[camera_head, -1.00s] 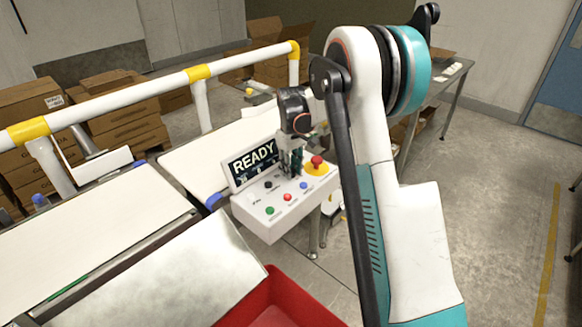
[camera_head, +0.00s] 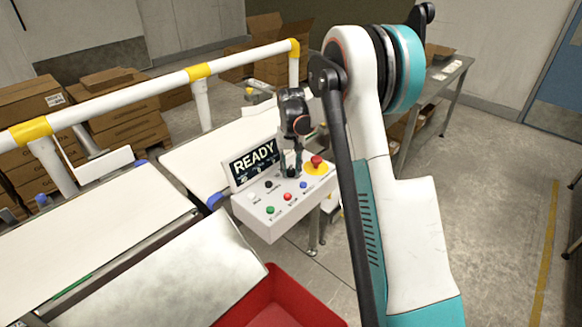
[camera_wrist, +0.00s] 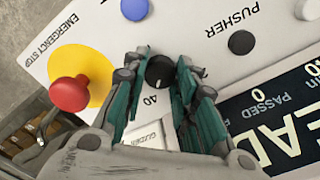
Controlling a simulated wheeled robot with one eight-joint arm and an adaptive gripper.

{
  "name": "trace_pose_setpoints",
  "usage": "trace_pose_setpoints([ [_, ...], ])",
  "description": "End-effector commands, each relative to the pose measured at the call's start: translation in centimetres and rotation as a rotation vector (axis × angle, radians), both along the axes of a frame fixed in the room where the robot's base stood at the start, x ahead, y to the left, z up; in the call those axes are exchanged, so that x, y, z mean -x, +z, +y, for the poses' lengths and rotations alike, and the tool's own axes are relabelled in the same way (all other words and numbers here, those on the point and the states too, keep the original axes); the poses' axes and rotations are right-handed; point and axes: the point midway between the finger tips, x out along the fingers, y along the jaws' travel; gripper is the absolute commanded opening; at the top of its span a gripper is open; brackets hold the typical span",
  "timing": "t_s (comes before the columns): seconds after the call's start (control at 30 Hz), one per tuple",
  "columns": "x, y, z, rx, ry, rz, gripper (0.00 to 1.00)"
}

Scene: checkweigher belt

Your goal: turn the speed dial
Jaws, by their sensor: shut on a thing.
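The speed dial (camera_wrist: 160,73) is a round black knob with a small light mark, set in the white control panel (camera_wrist: 215,50). A printed "40" shows beside it in the wrist view. My gripper (camera_wrist: 160,80) has its fingers on both sides of the dial and is shut on it. In the head view my gripper (camera_head: 290,170) reaches down onto the panel (camera_head: 262,222), left of the red emergency stop, and hides most of the dial there. The display (camera_head: 254,162) behind the panel reads "READY".
A red emergency stop (camera_wrist: 70,93) on a yellow disc sits close beside my gripper. Blue (camera_wrist: 134,9) and black (camera_wrist: 242,42) buttons are on the same panel. A white and yellow rail (camera_head: 130,92) runs behind the belts. A red bin (camera_head: 278,302) stands in front.

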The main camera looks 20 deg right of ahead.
Motion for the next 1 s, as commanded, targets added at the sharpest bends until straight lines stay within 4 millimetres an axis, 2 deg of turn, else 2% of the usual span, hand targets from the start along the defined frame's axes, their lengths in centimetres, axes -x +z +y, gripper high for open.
trace_pose_setpoints([
  [0.47, -0.02, 0.00, 0.00, 0.000, -0.016, -0.001, 0.02],
  [0.5, -0.02, 0.00, 0.00, 0.000, -0.016, -0.001, 0.31],
  [0.57, -0.02, 0.00, 0.00, 0.000, -0.016, -0.001, 0.44],
  [0.6, -0.02, 0.00, 0.00, 0.000, -0.016, -0.001, 0.48],
  [1.0, 0.00, 0.54, 0.00, 0.000, -0.015, 0.000, 0.48],
])
